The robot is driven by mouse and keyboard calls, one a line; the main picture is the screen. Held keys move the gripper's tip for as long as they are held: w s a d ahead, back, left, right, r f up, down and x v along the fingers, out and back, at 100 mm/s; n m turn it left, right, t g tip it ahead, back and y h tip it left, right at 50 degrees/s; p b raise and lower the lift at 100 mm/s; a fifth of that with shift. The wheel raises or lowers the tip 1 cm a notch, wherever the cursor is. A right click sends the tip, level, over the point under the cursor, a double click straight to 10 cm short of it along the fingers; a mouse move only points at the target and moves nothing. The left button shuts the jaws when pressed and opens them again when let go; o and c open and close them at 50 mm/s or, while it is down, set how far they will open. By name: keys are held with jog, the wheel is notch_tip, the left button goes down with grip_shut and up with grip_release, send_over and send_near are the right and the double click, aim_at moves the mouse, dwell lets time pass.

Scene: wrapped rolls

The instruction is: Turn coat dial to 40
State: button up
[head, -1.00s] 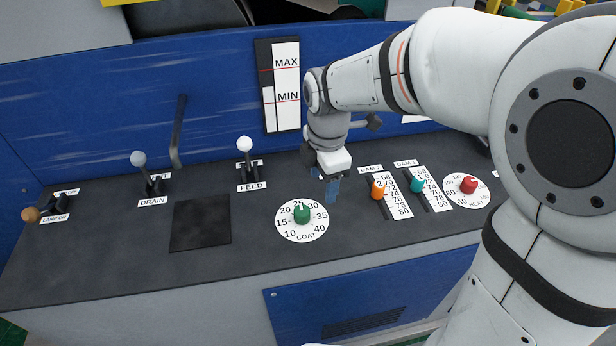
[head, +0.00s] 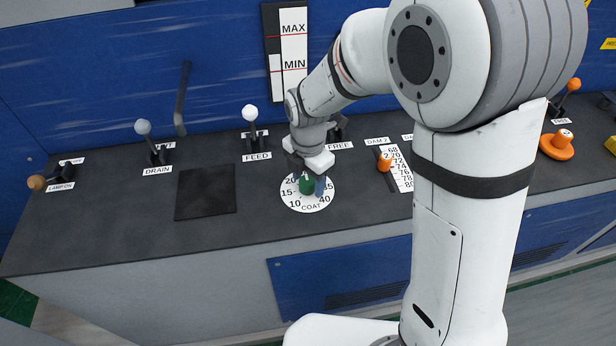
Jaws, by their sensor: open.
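My gripper (head: 308,184) is over the dial, pointing down. Its blue fingers are apart, one on each side of the green knob. I cannot tell whether they touch it. The knob's pointer is hidden now.
Left of the dial are a dark square pad (head: 205,192), the FEED lever (head: 251,126) and the DRAIN lever (head: 150,142). To the right is the orange DAM 2 slider (head: 384,163). My arm hides more of the right side. An orange knob (head: 557,143) stands far right.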

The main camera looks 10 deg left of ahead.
jog(key=shift+c, duration=0.5)
jog(key=c, duration=0.9)
